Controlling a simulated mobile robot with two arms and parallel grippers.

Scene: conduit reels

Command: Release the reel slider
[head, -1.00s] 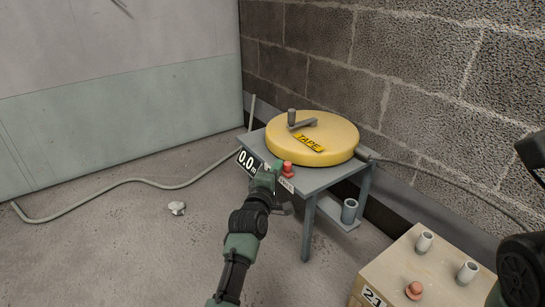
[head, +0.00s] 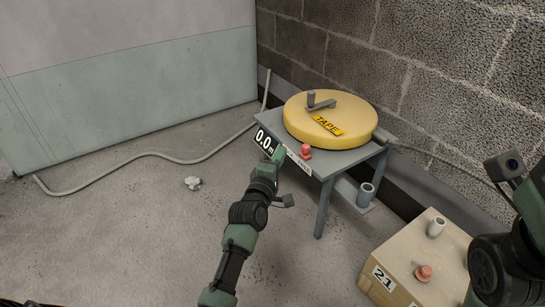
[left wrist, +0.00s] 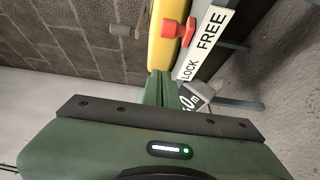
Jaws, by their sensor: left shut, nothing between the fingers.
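The red slider knob (head: 305,151) stands at the front edge of the grey reel table (head: 350,158), in front of the yellow tape reel (head: 328,118). In the left wrist view the red knob (left wrist: 178,29) sits beside a white strip (left wrist: 205,42) reading LOCK and FREE; I cannot tell exactly which end it is set to. My left gripper (head: 277,156) is shut and empty at the table's front edge, just left of the knob, apparently apart from it. Its green fingers show closed in the wrist view (left wrist: 160,88). My right gripper's fingers are not in view.
A display reading 0.0 m (head: 264,139) hangs at the table's left front. A wooden box (head: 410,250) with a grey cylinder and red knob stands at lower right. A grey conduit (head: 150,155) lies on the floor. A block wall is behind.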

